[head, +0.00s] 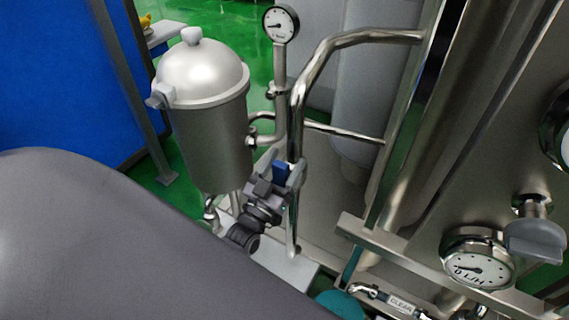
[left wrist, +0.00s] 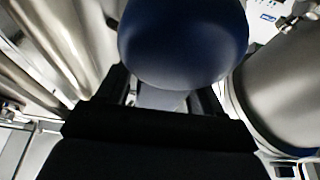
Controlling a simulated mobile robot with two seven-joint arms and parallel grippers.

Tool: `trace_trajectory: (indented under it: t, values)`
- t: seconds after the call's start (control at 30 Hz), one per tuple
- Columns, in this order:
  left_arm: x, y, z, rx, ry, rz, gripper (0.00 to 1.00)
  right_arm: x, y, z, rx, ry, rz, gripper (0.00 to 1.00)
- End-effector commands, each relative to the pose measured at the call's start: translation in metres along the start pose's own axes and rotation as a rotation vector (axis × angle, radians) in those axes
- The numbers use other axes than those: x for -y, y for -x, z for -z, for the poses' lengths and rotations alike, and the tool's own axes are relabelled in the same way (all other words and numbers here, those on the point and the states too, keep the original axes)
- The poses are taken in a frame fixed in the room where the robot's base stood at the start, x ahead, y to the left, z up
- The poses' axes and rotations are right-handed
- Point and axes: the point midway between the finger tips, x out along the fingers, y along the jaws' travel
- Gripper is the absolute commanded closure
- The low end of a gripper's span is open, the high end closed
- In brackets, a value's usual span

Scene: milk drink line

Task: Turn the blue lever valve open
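The blue lever (head: 281,172) of the valve shows in the head view on the pipework right of the steel domed vessel. My left gripper (head: 279,180) is at the lever, with its fingers apart on either side of it. In the left wrist view the rounded blue lever handle (left wrist: 183,40) fills the top middle, with a grey piece below it between the black fingers of my left gripper (left wrist: 165,97). I cannot tell whether the fingers press on the lever or only stand around it. The valve body is mostly hidden by the gripper. My right gripper is not in view.
The domed steel vessel (head: 208,110) stands close left of the gripper. A bent steel pipe (head: 305,85) and a gauge (head: 280,23) rise just behind it. A steel panel with a dial (head: 478,262) is at the right. Green floor (head: 235,60) shows behind.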

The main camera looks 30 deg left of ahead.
Motion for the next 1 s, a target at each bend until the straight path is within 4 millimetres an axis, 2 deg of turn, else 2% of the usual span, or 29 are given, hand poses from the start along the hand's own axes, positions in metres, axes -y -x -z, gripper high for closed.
trace_trajectory:
  t: [0.33,0.7,0.83,1.0]
  values:
    - [-0.001,0.005,0.000,0.001,-0.007,-0.003,0.34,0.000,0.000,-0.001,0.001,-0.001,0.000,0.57]
    - [0.000,0.059,-0.001,0.003,-0.004,-0.002,0.34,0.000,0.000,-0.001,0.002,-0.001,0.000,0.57]
    - [0.000,0.069,0.000,0.000,-0.004,-0.001,0.34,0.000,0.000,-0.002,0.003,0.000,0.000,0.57]
    - [0.000,0.072,0.000,0.000,-0.004,-0.001,0.34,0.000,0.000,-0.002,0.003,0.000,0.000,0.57]
